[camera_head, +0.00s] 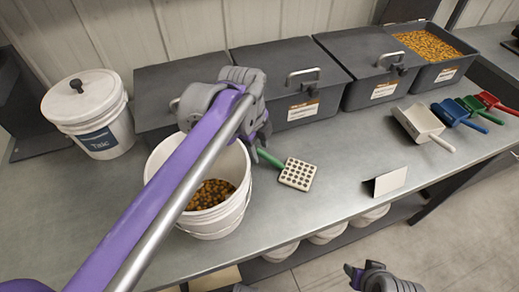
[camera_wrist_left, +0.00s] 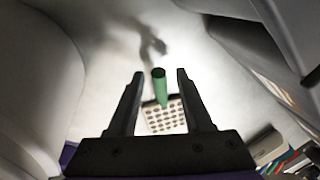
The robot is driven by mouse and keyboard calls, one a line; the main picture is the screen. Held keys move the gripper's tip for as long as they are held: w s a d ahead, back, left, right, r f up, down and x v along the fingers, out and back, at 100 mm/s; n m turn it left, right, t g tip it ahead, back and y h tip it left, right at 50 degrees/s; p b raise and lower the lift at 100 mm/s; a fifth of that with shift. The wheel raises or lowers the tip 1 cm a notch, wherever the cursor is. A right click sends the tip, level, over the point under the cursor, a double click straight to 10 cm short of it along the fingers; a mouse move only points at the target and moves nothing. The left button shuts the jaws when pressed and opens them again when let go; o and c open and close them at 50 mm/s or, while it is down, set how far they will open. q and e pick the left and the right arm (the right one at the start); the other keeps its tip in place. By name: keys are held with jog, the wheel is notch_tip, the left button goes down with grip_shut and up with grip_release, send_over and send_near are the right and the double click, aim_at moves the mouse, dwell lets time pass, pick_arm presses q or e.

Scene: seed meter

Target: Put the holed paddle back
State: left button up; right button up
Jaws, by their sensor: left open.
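The holed paddle (camera_head: 298,174) has a green handle and a square cream plate full of holes. It is on the metal bench, just right of the white bucket (camera_head: 230,218). My left gripper (camera_head: 262,145) is open above the handle end. In the left wrist view the paddle's green handle (camera_wrist_left: 159,88) shows between the two open fingers (camera_wrist_left: 158,80), with the holed plate (camera_wrist_left: 165,116) beyond. I cannot tell whether the fingers touch the handle. My right gripper (camera_head: 354,274) is low at the bottom edge, in front of the bench; its jaw opening is unclear.
A lidded white Talc bucket (camera_head: 100,130) stands at the left. Grey lidded bins (camera_head: 290,75) line the back, with an open bin of seed (camera_head: 430,45) at right. White, blue, green and red scoops (camera_head: 421,122) lie right. A small card (camera_head: 388,181) stands near the front edge.

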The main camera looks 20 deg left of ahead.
pick_arm(q)
notch_tip(320, 180, up, 10)
jog(key=s+a+p, duration=0.1)
jog(key=s+p, duration=0.1)
jog(key=shift+w+r, duration=0.1)
dwell(1.3)
